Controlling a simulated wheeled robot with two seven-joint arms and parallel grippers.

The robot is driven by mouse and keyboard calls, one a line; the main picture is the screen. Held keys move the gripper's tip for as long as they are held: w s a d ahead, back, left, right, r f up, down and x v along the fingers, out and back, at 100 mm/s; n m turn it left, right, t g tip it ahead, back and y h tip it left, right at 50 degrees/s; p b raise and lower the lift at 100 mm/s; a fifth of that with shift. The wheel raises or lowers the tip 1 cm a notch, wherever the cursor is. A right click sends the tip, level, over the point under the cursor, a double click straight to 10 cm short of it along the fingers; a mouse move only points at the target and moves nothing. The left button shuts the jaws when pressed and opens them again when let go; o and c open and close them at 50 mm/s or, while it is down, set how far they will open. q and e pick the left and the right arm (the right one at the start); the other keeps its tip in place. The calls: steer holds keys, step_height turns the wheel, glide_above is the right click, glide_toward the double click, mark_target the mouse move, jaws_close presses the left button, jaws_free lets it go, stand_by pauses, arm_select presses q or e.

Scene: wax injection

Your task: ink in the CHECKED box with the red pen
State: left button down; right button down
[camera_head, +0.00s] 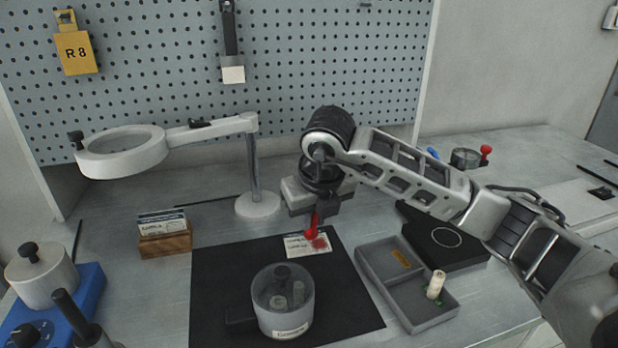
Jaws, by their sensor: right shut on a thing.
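My right gripper (314,211) is shut on the red pen (312,228) and holds it point down over a small printed card (297,246). The card lies on the black mat (222,270). A red ink patch (320,244) shows on the right part of the card, beside the pen's lower end. I cannot tell whether the tip touches the card. The print and the box labelled CHECKED are too small to read. My left gripper is not in view.
A lidded round pot (283,300) stands on the mat in front of the card. A grey divided tray (416,313) is at the right. A wooden card holder (165,243) and a ring magnifier on a stand (122,152) are at the left.

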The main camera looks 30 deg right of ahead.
step_height(320, 180, up, 3)
steer(key=shift+s+d+f+p, duration=0.1)
steer(key=shift+f+p, duration=0.1)
steer(key=shift+p, duration=0.3)
step_height(320, 180, up, 4)
steer(key=shift+f+p, duration=0.15)
steer(key=shift+p, duration=1.1)
steer(key=shift+r, duration=0.35)
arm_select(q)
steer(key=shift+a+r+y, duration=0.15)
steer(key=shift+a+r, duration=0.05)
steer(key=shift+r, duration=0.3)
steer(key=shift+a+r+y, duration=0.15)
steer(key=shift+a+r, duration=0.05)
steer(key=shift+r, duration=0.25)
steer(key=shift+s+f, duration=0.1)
